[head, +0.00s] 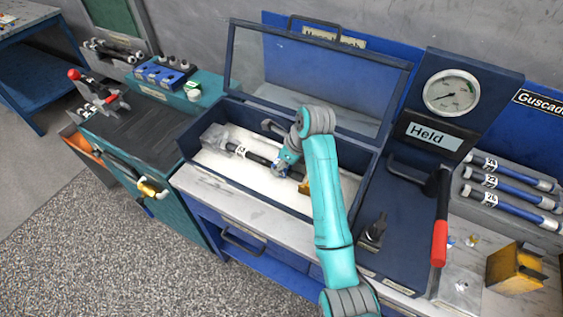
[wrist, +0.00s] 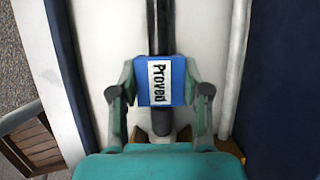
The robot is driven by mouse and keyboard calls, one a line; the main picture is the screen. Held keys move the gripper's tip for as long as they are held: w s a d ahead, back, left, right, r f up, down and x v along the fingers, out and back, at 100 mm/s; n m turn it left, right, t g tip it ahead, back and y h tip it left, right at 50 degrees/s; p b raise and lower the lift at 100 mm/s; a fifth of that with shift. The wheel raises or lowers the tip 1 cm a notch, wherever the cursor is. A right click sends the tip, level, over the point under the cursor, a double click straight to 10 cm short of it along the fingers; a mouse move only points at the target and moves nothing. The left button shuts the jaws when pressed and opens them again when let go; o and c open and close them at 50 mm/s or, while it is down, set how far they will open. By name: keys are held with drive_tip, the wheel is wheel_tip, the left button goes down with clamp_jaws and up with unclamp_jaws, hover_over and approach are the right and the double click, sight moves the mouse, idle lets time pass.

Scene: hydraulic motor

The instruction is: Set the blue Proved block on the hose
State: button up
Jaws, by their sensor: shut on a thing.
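In the wrist view, the blue Proved block (wrist: 147,98) is between the fingers of my gripper (wrist: 160,78), which is shut on it. Its white label faces the camera. The black hose (wrist: 160,28) runs straight beyond the block and lines up with its middle. I cannot tell whether the block touches the hose. In the head view, the hose (head: 258,159) lies in the open, white-floored box (head: 215,165), with a white number tag near its left end. My gripper (head: 282,168) is low inside the box over the hose; the block is hidden there.
The box's clear lid (head: 310,75) stands open behind my arm. Right of the box are a gauge (head: 451,93), a "Held" sign (head: 428,134) and a red-handled lever (head: 440,230). Numbered blue hoses (head: 510,182) lie farther right. A blue rack (head: 160,77) stands on the left bench.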

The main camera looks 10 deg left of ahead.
drive_tip(key=shift+f, duration=0.4)
drive_tip(key=o, duration=1)
drive_tip(key=v, duration=0.7)
drive_tip(key=shift+d+r, duration=0.1)
drive_tip(key=shift+r, duration=0.1)
